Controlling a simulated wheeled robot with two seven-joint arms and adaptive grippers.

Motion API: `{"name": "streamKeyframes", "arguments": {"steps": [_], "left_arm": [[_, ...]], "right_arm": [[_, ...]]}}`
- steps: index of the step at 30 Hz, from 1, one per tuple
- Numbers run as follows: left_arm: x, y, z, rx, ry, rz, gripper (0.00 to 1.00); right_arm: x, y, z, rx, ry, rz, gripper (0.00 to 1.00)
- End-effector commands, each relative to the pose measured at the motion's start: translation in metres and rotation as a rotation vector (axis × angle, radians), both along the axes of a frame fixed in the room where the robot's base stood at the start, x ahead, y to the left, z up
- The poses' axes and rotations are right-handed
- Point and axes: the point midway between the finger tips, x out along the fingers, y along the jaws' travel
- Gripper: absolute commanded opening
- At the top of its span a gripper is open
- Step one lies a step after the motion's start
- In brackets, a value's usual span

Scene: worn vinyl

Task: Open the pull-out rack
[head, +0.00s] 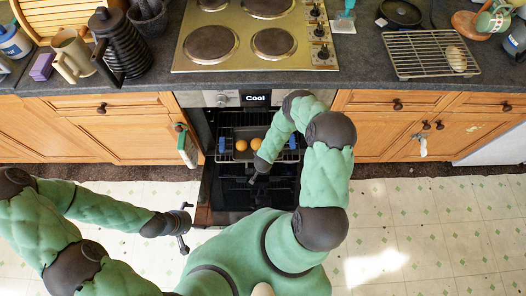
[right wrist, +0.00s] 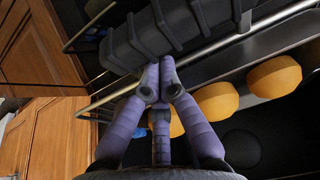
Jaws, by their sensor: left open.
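The oven (head: 205,125) under the cooktop stands open, its dark door (head: 230,195) lowered. The wire pull-out rack (head: 285,130) is inside, with a dark tray of orange round items (head: 256,143) on it. My right gripper (head: 254,181) is at the rack's front, partly hidden by my arm. In the right wrist view, its purple fingers (right wrist: 155,72) come together at a metal bar of the rack (right wrist: 105,98), beside a dark ribbed part (right wrist: 150,35); the exact contact is hidden. My left gripper (head: 185,225) is open and empty, left of the lowered door.
The counter above holds a wire cooling rack (head: 415,55), a black ribbed jug (head: 120,40) and a mug (head: 70,50). The floor on both sides is clear.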

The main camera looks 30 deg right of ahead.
Motion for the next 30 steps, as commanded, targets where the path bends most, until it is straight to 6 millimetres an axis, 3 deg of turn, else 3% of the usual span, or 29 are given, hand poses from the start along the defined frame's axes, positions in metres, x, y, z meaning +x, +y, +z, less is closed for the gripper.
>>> {"name": "streamKeyframes", "arguments": {"steps": [3, 10, 30], "left_arm": [[0.0, 0.0, 0.004, 0.0, 0.0, 0.0, 1.0], [0.0, 0.0, 0.006, 0.0, 0.0, 0.0, 1.0], [0.0, 0.0, 0.009, 0.0, 0.0, 0.0, 1.0]], "right_arm": [[-0.019, 0.012, -0.001, 0.005, 0.007, 0.001, 0.0], [-0.035, 0.022, -0.001, 0.003, 0.004, 0.0, 0.0], [-0.037, 0.022, 0.003, 0.002, 0.003, 0.0, 0.0]]}}
